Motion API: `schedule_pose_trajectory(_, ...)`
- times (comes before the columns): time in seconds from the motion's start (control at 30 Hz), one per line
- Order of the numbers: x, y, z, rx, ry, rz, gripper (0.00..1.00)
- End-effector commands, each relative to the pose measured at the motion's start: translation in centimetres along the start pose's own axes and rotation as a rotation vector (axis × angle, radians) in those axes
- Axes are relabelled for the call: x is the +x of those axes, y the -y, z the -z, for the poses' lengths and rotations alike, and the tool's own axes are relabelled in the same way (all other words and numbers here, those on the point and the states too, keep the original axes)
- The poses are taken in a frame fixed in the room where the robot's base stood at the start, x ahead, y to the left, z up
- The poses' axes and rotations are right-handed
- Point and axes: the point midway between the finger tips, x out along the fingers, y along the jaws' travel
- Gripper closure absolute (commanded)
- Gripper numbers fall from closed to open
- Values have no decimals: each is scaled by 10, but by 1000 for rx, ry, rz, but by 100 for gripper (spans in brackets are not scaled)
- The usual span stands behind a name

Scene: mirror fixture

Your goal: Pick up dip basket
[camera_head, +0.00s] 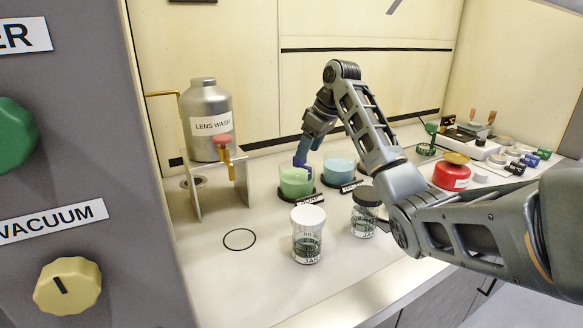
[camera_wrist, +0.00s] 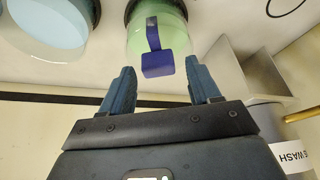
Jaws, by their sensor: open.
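A blue handle with a square block at its end, which looks like the dip basket's (camera_wrist: 153,38), rises from a beaker of green liquid (camera_head: 296,189). The basket part is hidden in or behind the liquid. My gripper (camera_wrist: 160,82) is open and empty in the wrist view, with the block just beyond and between its two fingertips, not touching either. In the head view my gripper (camera_head: 310,142) reaches down over the green beaker, close to the blue handle (camera_head: 301,160). The green beaker also shows at the top of the wrist view (camera_wrist: 178,35).
A beaker of blue liquid (camera_head: 339,171) stands close on the right. A lens wash canister (camera_head: 207,140) on a metal stand (camera_head: 208,200) is on the left. Two lidded jars (camera_head: 307,245) (camera_head: 363,222) stand in front. A red container (camera_head: 451,174) is farther right.

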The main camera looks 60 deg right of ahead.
Motion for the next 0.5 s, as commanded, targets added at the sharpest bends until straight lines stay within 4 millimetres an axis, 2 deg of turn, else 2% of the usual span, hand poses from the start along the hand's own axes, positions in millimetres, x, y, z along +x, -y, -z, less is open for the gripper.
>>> schedule_pose_trajectory(0.37,31,-1,2,0,2,1,38)
schedule_pose_trajectory(0.5,49,-3,7,0,3,1,38)
